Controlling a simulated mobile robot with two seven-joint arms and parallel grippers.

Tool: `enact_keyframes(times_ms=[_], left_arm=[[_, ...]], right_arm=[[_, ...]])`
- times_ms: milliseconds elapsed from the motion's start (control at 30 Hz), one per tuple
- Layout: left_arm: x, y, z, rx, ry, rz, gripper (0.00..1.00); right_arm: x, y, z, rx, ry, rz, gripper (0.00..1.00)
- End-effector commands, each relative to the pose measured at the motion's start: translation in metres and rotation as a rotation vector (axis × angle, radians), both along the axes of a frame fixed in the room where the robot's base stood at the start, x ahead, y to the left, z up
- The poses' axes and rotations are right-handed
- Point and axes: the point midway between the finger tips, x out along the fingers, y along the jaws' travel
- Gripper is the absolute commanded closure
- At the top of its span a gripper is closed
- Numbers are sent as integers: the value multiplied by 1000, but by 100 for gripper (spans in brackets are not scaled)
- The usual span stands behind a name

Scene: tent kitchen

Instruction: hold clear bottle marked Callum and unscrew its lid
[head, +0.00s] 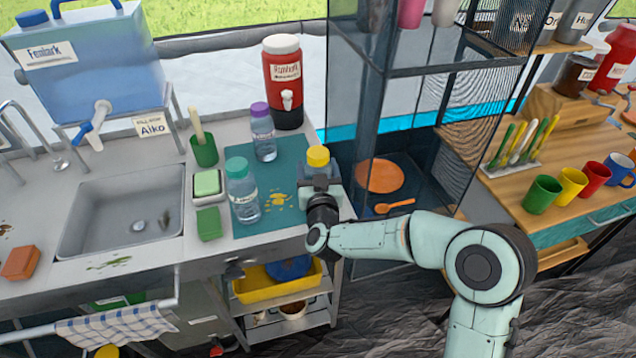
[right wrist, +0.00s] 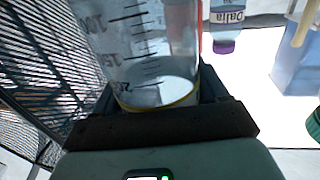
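A clear bottle with a yellow lid (head: 318,157) stands at the right edge of the teal mat (head: 284,213); my right gripper (head: 320,186) is in front of it and hides its lower part. In the right wrist view, a clear bottle with measuring marks (right wrist: 145,45) and a yellow rim fills the space between the fingers (right wrist: 160,103). Whether they press on it cannot be told. No name on this bottle is readable. A clear bottle with a teal lid (head: 243,192) and one with a purple lid (head: 263,135) also stand there. The purple-lidded one reads Dalia (right wrist: 227,17). My left gripper is out of view.
A red drinks cooler (head: 283,85) stands behind the bottles. The sink (head: 120,210), a green cup (head: 204,151) and sponges (head: 208,185) are to the left. A dark mesh shelf (head: 400,110) rises close on the right. The mat's front middle is clear apart from yellow spots.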

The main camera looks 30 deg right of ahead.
Motion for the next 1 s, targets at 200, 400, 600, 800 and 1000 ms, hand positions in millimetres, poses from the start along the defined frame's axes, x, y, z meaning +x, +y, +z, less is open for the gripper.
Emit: enact_keyframes(times_ms=[200,400,600,800,1000], left_arm=[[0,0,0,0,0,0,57],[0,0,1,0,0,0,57],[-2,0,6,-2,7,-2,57],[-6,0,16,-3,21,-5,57],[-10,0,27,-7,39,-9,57]], right_arm=[[0,0,1,0,-1,0,62],[0,0,4,-1,-3,-1,62],[0,1,36,-2,-9,0,62],[-1,1,93,-1,-10,-1,62],[-1,0,149,-1,-9,-1,62]])
